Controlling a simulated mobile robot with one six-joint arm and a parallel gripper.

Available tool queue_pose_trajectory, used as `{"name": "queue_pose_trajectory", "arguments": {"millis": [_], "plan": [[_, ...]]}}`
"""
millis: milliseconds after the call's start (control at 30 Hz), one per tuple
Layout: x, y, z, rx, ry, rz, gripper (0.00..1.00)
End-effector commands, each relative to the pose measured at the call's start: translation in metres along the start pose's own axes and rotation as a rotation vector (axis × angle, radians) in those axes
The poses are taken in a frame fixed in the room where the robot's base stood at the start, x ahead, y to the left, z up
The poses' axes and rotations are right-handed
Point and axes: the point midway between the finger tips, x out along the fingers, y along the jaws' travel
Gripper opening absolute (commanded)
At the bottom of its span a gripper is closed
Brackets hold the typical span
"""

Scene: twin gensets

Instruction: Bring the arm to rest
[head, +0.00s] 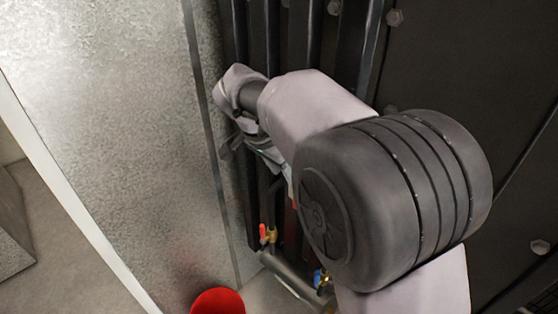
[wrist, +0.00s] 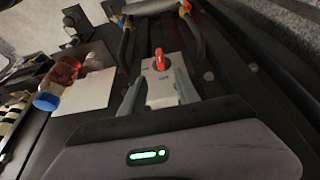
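My arm reaches across the head view, and my gripper (head: 255,148) is at its far end beside dark upright rails, partly hidden by the wrist. In the wrist view my gripper (wrist: 158,92) has its two grey fingers spread apart. A pale grey plate or box with a red lever (wrist: 160,60) shows between and beyond the fingers. I cannot tell whether the fingers touch it. Nothing is clearly held.
Below the gripper are a red-handled valve (head: 265,234) and a blue-handled valve (head: 320,279) on pipework. A red round object (head: 218,302) is at the bottom edge. A grey metal panel (head: 120,110) stands left. A blue-capped container (wrist: 48,101) lies beside a white card (wrist: 85,92).

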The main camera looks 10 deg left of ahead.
Motion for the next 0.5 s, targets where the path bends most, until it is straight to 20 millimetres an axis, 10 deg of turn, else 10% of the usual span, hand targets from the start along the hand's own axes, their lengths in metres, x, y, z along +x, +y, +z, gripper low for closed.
{"name": "queue_pose_trajectory", "arguments": {"millis": [500], "plan": [[-0.03, 0.0, 0.0, -0.001, 0.0, 0.001, 0.38]]}}
